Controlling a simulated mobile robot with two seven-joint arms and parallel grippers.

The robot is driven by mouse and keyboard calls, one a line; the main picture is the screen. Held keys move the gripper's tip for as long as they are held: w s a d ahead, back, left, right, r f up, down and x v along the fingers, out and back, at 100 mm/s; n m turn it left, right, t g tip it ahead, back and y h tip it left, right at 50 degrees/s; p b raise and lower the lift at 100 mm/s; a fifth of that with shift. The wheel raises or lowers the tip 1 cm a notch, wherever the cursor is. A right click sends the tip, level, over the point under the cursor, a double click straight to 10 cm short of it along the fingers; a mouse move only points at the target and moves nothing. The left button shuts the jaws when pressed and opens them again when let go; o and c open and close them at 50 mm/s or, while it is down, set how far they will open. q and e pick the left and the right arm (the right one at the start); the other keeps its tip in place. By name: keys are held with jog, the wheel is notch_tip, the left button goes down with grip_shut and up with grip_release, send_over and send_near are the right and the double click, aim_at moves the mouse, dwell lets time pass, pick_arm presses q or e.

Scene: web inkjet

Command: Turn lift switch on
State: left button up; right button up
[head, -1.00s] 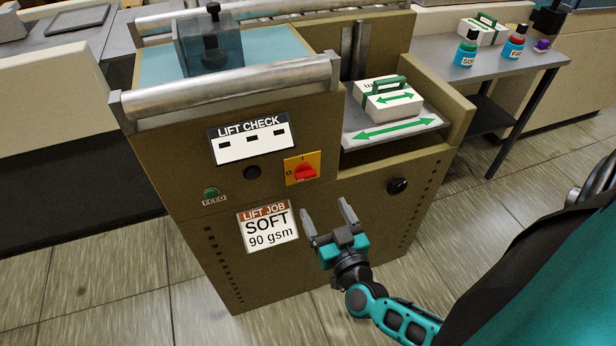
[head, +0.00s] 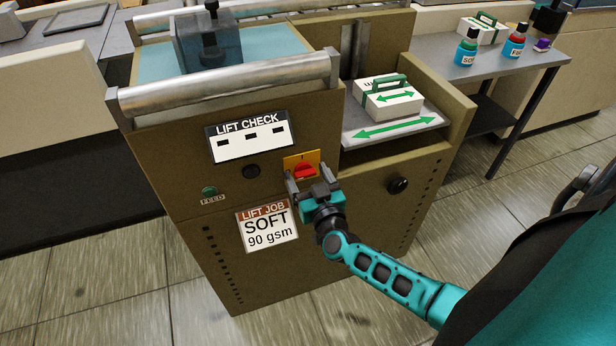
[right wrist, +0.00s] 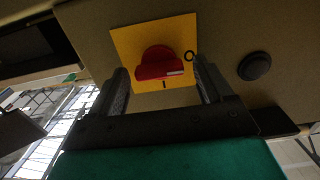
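The lift switch is a red rotary knob (head: 305,170) on a yellow plate (head: 312,157), on the front of the brown machine below the LIFT CHECK panel. In the right wrist view the red knob (right wrist: 157,64) lies crosswise, its white mark on the side of the O; the I is below it. My right gripper (head: 309,181) is open in front of the switch. In the right wrist view its fingers (right wrist: 160,74) lie to either side of the knob, with nothing between them visibly gripped. I cannot tell whether they touch it. My left gripper is not in view.
A black button (head: 251,171) and a green FEED button (head: 209,192) are left of the switch. A LIFT JOB card (head: 267,230) reads SOFT 90 gsm. A black knob (head: 398,185) is to the right. A paper pack (head: 388,101) sits on the shelf above.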

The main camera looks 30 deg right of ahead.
jog(key=c, duration=1)
jog(key=shift+o, duration=0.2)
jog(key=shift+m, duration=0.3)
jog(key=m, duration=0.3)
jog(key=shift+s, duration=0.1)
jog(key=m, duration=0.4)
jog(key=shift+d+f+b, duration=0.15)
jog(key=shift+b, duration=0.25)
jog(key=m+b, duration=0.1)
jog(key=m, duration=0.4)
jog(key=shift+f+m, duration=0.15)
jog(key=shift+m, duration=0.25)
jog(key=m+b, duration=0.1)
jog(key=m, duration=0.3)
jog(key=shift+b, duration=0.4)
jog(key=shift+m, duration=0.4)
jog(key=o, duration=1)
jog(key=shift+d, duration=0.1)
